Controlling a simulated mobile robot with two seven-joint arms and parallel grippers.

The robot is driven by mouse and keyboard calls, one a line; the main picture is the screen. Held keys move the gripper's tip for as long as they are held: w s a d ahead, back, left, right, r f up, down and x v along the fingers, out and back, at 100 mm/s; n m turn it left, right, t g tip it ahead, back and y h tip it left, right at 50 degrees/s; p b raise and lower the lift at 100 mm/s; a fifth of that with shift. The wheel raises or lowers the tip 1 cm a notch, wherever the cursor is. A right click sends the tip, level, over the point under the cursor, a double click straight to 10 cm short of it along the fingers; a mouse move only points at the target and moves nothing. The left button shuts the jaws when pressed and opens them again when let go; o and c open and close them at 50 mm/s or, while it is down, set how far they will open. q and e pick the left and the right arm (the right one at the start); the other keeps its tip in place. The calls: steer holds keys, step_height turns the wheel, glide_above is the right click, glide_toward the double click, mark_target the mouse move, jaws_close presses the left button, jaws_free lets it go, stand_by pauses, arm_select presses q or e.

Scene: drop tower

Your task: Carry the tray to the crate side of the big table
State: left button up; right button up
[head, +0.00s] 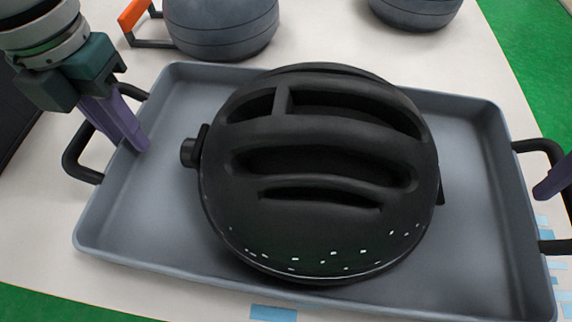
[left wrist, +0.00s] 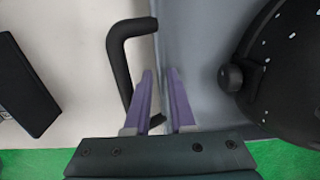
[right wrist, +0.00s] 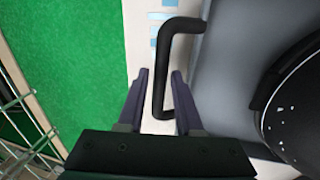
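The grey tray (head: 165,215) lies on the white table with a black helmet (head: 320,215) inside it. It has a black handle on its left (head: 80,150) and one on its right (right wrist: 160,75). My left gripper (head: 125,125) is at the tray's left wall. In the left wrist view its fingers (left wrist: 162,95) are apart, one on each side of the wall, beside the left handle (left wrist: 122,65). My right gripper (right wrist: 159,95) is open, with the right handle's bar showing between its parted fingers. Only a fingertip of it shows in the head view. Contact cannot be told.
Two dark grey rounded objects, one with an orange part (head: 135,14), stand behind the tray. A black object (left wrist: 25,85) lies left of the tray. Wire mesh (right wrist: 22,105) shows at the left of the right wrist view. Green floor (head: 510,40) surrounds the table (head: 455,60).

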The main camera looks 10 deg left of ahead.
arm_select(q)
steer(key=shift+f, duration=0.4)
arm_select(e)
steer(key=shift+f, duration=0.4)
steer(key=shift+c, duration=0.2)
arm_select(q)
steer(key=c, duration=0.3)
arm_select(e)
steer(key=c, duration=0.3)
arm_select(q)
jaws_close()
arm_select(e)
jaws_close()
arm_select(q)
steer(key=shift+r, duration=0.1)
arm_select(e)
steer(key=shift+r, duration=0.1)
